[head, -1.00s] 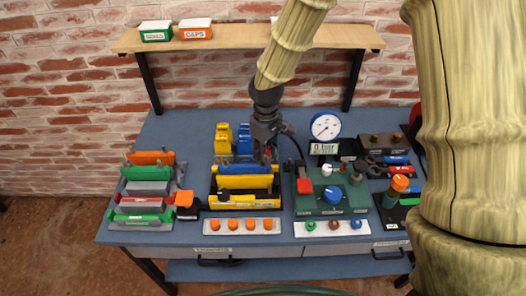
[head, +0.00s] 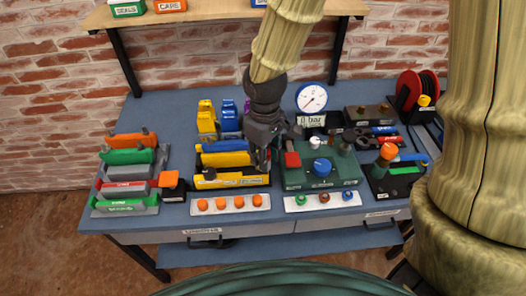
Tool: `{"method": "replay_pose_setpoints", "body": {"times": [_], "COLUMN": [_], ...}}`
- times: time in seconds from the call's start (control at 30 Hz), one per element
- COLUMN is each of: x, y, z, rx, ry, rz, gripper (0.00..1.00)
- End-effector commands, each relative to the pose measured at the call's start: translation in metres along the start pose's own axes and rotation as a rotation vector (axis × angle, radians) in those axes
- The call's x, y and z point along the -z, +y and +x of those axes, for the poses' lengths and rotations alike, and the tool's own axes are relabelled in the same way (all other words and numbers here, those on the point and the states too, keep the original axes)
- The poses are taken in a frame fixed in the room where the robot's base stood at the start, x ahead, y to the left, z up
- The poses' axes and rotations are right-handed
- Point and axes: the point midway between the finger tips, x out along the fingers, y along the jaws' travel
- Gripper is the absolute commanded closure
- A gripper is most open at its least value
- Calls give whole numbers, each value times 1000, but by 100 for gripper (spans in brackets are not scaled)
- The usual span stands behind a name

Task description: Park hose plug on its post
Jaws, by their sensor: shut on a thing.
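I cannot single out the plug's post; a dark upright stub (head: 345,148) stands at the green unit's back right.
The green unit (head: 318,176) carries a blue knob (head: 322,167). A gauge (head: 311,97) stands behind it. A rack of coloured bars (head: 127,183) is at left, a red reel (head: 409,88) at back right. The shelf (head: 205,17) is above. The bench's left back is clear.

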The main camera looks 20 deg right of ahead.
Motion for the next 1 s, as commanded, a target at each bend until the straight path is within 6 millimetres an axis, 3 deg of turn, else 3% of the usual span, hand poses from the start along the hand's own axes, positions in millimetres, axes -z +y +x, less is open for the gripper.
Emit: {"method": "replay_pose_setpoints", "body": {"times": [0.27, 0.43, 1.0], "x": [1, 9, 57], "y": [1, 13, 102], "z": [0, 3, 30], "rx": [0, 1, 1], "ry": [0, 1, 0], "rz": [0, 1, 2], "gripper": [99, 99, 99]}}
